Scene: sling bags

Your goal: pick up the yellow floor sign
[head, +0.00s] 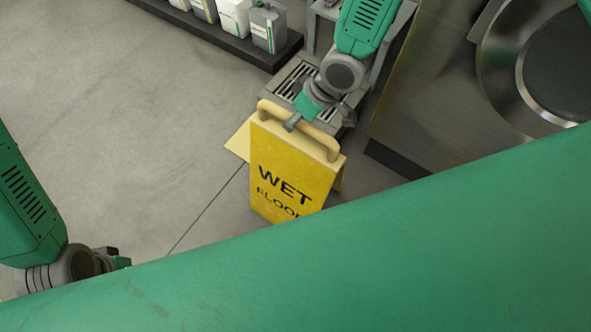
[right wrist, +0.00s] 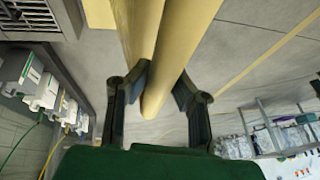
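The yellow floor sign (head: 290,180), lettered "WET FLOOR", stands upright on the floor in the middle of the head view. Its lower front is hidden by my green body part. A rounded handle runs along its top. My right gripper (head: 318,118) is at this handle, its fingers spread on either side. In the right wrist view, the sign's handle (right wrist: 180,50) passes between the fingers of my right gripper (right wrist: 161,75); firm contact is not clear. My left gripper (head: 118,262) is low at the left, away from the sign, its fingers partly hidden.
A floor grate (head: 292,80) lies just behind the sign. A steel machine (head: 430,110) stands close to its right. White and grey containers (head: 235,17) stand on a dark low platform (head: 240,45) at the back. The floor to the left is clear.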

